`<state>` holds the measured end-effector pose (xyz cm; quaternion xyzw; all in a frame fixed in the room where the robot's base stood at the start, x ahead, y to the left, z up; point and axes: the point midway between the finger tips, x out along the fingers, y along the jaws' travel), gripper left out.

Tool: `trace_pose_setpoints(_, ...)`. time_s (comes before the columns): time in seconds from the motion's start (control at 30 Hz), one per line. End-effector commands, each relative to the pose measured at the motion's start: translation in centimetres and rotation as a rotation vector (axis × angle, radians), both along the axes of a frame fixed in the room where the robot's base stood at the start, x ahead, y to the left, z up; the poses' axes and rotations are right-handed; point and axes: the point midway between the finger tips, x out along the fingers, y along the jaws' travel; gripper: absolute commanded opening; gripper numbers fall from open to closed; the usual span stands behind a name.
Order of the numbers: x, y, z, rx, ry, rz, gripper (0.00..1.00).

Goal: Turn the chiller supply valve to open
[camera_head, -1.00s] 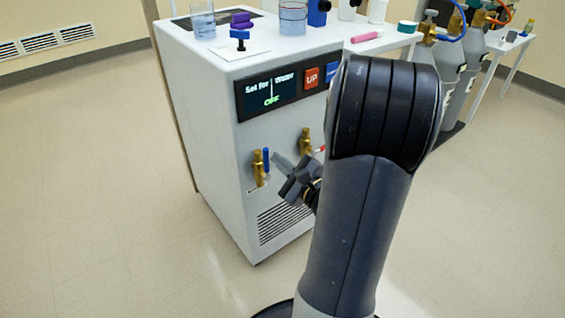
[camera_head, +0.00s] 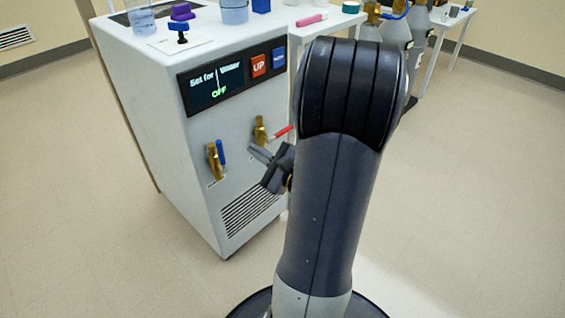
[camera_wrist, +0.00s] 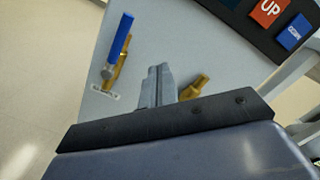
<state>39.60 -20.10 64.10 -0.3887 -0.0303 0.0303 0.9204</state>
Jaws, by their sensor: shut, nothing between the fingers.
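The chiller (camera_head: 150,110) is a white cabinet whose front carries two brass valves. The left valve (camera_head: 214,162) has a blue lever (camera_head: 222,152) standing upright; in the wrist view the blue lever (camera_wrist: 119,40) is left of my fingers. The right valve (camera_head: 260,130) has a red lever (camera_head: 283,132) pointing right; its brass part (camera_wrist: 195,87) shows right of my fingers, its lever hidden there. My gripper (camera_head: 252,151) is shut and empty, between the two valves and apart from the blue lever. Its fingers (camera_wrist: 158,85) point toward the panel.
Beakers and a blue-knobbed part (camera_head: 179,27) stand on top. Gas cylinders (camera_head: 418,35) stand behind my arm. The floor left of the chiller is clear.

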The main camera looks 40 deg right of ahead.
Motion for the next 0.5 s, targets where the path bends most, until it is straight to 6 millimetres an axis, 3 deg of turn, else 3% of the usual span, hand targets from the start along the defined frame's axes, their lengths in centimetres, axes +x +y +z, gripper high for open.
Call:
trace_pose_setpoints(0.3, -4.7, -0.6, 0.1, 0.001, 0.001, -0.006, 0.00)
trace_pose_setpoints(0.5, -6.4, -0.7, 0.0, 0.000, 0.001, -0.004, 0.00)
